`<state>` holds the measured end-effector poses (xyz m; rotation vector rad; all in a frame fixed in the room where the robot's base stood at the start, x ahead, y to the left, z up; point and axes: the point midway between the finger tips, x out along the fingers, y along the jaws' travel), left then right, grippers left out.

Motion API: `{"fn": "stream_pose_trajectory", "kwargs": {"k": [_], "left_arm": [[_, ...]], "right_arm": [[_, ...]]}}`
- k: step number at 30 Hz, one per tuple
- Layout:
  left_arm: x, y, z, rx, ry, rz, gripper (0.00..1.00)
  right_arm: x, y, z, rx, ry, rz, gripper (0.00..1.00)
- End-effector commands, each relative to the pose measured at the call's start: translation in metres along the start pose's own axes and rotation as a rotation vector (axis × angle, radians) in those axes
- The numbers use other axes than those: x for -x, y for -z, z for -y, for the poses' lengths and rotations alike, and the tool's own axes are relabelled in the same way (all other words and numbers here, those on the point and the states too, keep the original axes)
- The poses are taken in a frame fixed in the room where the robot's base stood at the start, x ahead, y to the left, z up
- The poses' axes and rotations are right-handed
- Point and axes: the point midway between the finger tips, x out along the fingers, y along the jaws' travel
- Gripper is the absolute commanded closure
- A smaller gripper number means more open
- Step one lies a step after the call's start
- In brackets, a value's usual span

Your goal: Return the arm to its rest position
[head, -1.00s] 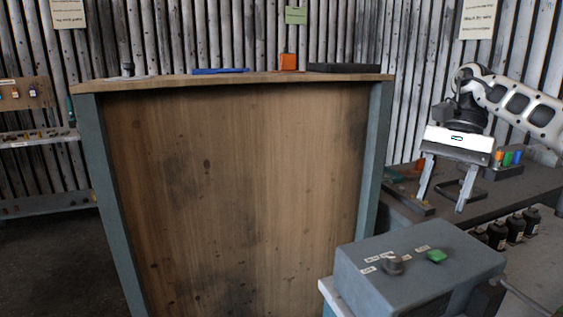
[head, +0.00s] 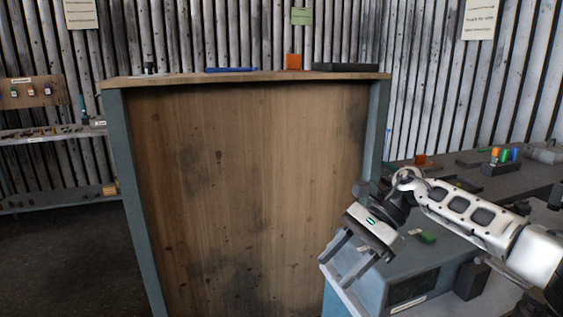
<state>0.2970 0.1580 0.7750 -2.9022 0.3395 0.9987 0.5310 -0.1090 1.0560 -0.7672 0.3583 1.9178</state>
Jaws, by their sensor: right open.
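My right gripper (head: 352,258) is in the lower right of the head view, in front of the wooden panel's right edge and over the near left part of a grey control box. Its two fingers are apart, with nothing between them, and point down and to the left. My right arm (head: 470,215) reaches in from the right edge and hides part of the box top. My left gripper is not in view.
The grey control box (head: 408,292) with a green button (head: 427,237) stands close under my right gripper. A tall wooden panel (head: 240,190) fills the middle. A dark bench (head: 525,180) with coloured cylinders is at the right. Open floor (head: 60,255) shows at the left.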

Motion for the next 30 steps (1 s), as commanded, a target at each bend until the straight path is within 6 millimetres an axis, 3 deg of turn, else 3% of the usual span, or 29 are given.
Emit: {"fn": "stream_pose_trajectory", "kwargs": {"k": [1,4,7,11,14,17,20,22,23,27,30], "left_arm": [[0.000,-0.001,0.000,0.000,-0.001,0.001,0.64],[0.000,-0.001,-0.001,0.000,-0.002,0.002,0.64],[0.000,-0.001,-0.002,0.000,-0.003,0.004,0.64],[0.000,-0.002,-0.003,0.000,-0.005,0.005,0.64],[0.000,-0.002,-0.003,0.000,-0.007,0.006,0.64],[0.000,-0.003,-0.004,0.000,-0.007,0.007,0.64],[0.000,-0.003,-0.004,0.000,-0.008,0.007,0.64],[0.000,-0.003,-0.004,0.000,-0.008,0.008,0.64],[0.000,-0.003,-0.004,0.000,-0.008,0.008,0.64],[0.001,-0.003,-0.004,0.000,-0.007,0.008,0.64],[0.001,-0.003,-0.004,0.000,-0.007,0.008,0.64]], "right_arm": [[-0.040,-0.007,0.000,-0.067,0.020,0.113,0.51],[-0.099,-0.033,0.006,-0.269,0.095,0.375,0.51],[-0.137,-0.057,0.009,-0.526,0.149,0.646,0.51],[-0.158,-0.070,0.010,-0.926,0.185,1.005,0.51],[-0.163,-0.059,0.006,-1.267,0.187,1.279,0.51],[-0.164,-0.030,-0.006,-1.624,0.171,1.553,0.51],[-0.168,0.013,-0.032,-1.987,0.140,1.828,0.51],[-0.174,0.047,-0.060,-2.236,0.113,2.025,0.51],[-0.177,0.062,-0.075,2.322,-0.101,-2.095,0.51],[-0.197,0.118,-0.153,1.907,-0.040,-1.733,0.51],[-0.209,0.139,-0.201,1.692,-0.025,-1.567,0.51]]}}
